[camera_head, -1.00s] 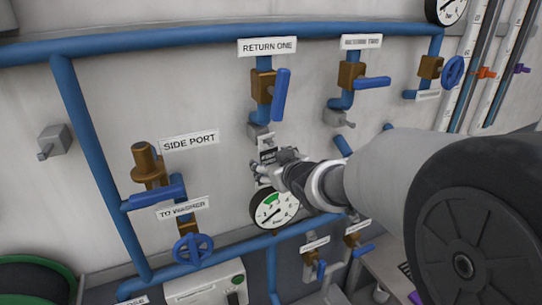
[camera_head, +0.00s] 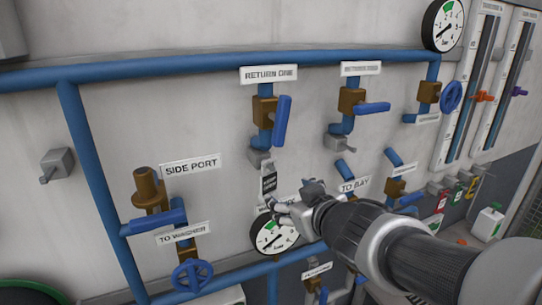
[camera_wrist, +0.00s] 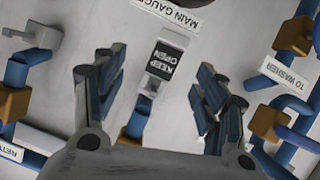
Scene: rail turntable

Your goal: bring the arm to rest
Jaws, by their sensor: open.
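My gripper (camera_head: 296,200) is in front of the wall panel, below the RETURN ONE valve (camera_head: 265,112) and above the main gauge (camera_head: 274,234), partly covering that gauge's top. In the wrist view my gripper (camera_wrist: 160,95) has its two fingers wide apart, with nothing held between them. A black and white KEEP OPEN tag (camera_wrist: 165,61) hangs in the space between the fingers as seen there, on a small grey fitting. The tag also shows in the head view (camera_head: 268,182), just left of my gripper. I cannot tell how far the fingers are from the tag.
Blue pipes (camera_head: 95,165) run along the wall, with the SIDE PORT valve (camera_head: 150,190) and a blue handwheel (camera_head: 192,275) at left. Grey brackets (camera_head: 57,165) stick out. Gauge tubes (camera_head: 470,90) stand at right, above a white-green bottle (camera_head: 488,222).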

